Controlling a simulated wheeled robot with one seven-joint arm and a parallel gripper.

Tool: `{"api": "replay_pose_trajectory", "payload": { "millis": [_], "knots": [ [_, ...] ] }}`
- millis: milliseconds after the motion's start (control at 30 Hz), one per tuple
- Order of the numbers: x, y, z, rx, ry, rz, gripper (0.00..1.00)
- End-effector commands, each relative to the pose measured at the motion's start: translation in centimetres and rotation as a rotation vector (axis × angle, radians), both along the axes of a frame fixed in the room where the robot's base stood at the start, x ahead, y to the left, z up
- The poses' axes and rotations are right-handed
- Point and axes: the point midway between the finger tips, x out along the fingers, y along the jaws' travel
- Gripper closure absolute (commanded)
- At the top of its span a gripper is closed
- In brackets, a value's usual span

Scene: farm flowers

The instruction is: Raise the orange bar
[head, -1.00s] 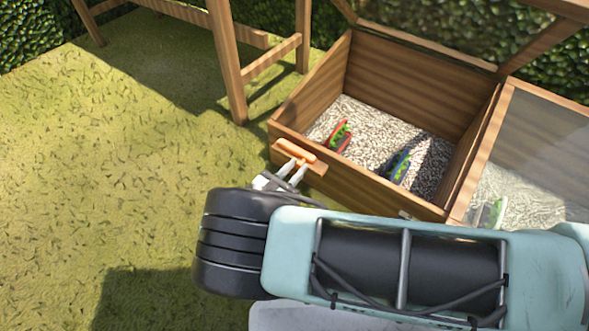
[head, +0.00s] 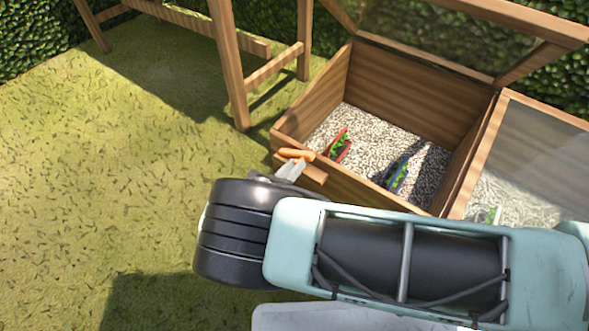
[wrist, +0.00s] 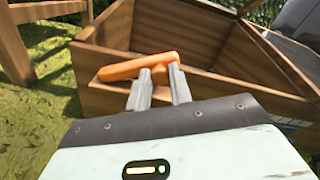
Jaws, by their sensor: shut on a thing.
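The orange bar (head: 296,154) is at the front left corner of the wooden planter box (head: 385,196). It also shows in the wrist view as a rounded orange bar (wrist: 128,67) lying across the fingertips. My gripper (head: 291,170) reaches it from the front and is shut on it. In the wrist view the two grey fingers of my gripper (wrist: 161,82) meet the bar near its right end. The bar's left end sticks out past the fingers. The fingers hide part of it.
Pale gravel (head: 375,135) fills the box, with a red and green item (head: 338,147) and a blue and green item (head: 397,175) on it. A clear lid (head: 430,30) stands open behind. A wooden frame (head: 228,60) stands at back left. Grass at left is clear.

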Motion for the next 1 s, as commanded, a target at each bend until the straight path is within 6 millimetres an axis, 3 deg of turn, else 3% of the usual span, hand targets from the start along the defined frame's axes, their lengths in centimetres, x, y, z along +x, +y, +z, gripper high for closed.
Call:
{"api": "replay_pose_trajectory", "payload": {
  "millis": [500,1000],
  "knots": [
    [1.4,2.0,3.0,-0.384,0.301,0.0,1.0],
    [3.3,4.6,4.1,-0.721,0.563,0.003,1.0]
  ]
}}
